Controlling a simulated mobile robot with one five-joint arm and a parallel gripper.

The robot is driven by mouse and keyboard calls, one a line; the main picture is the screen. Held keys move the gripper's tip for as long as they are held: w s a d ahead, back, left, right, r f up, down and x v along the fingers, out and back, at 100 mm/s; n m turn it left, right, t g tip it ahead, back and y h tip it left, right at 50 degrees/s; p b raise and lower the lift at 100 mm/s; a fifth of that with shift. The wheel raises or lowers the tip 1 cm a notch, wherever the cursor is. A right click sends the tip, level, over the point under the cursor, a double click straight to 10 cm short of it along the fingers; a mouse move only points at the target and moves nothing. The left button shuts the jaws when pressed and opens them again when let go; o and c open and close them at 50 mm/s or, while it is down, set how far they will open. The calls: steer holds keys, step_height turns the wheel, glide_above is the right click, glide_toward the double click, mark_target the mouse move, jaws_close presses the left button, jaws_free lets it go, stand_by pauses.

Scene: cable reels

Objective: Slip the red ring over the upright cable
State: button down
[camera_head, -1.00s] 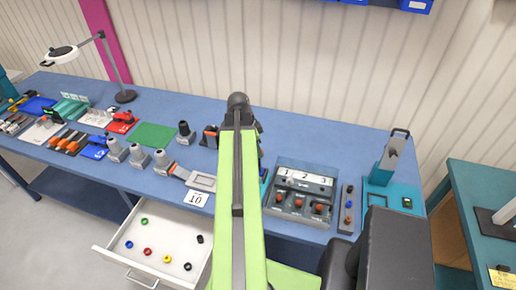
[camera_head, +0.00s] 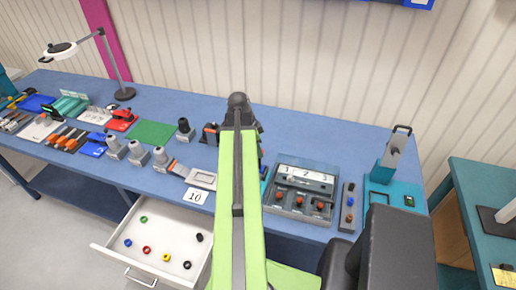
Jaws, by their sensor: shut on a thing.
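A small red ring (camera_head: 147,250) lies flat in the open white drawer, among rings of other colours. My green arm (camera_head: 238,200) rises through the middle of the picture to a dark joint and covers part of the bench behind it. My gripper does not show; it appears to be hidden behind the arm. I cannot make out an upright cable in this view.
The open drawer (camera_head: 105,255) sticks out from the blue bench (camera_head: 310,128). Several grey fittings, a lamp (camera_head: 124,94), a numbered box (camera_head: 303,190) and a teal stand (camera_head: 378,196) are on the bench. The bench's back strip right of my arm is clear.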

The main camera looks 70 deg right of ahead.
steer(key=shift+f+b, duration=0.85)
steer(key=shift+f, duration=0.05)
steer(key=c, duration=0.9)
jaws_free()
steer(key=shift+c, duration=0.2)
steer(key=shift+r, duration=0.1)
steer(key=p+v, duration=1.7)
steer(key=shift+r, duration=0.25)
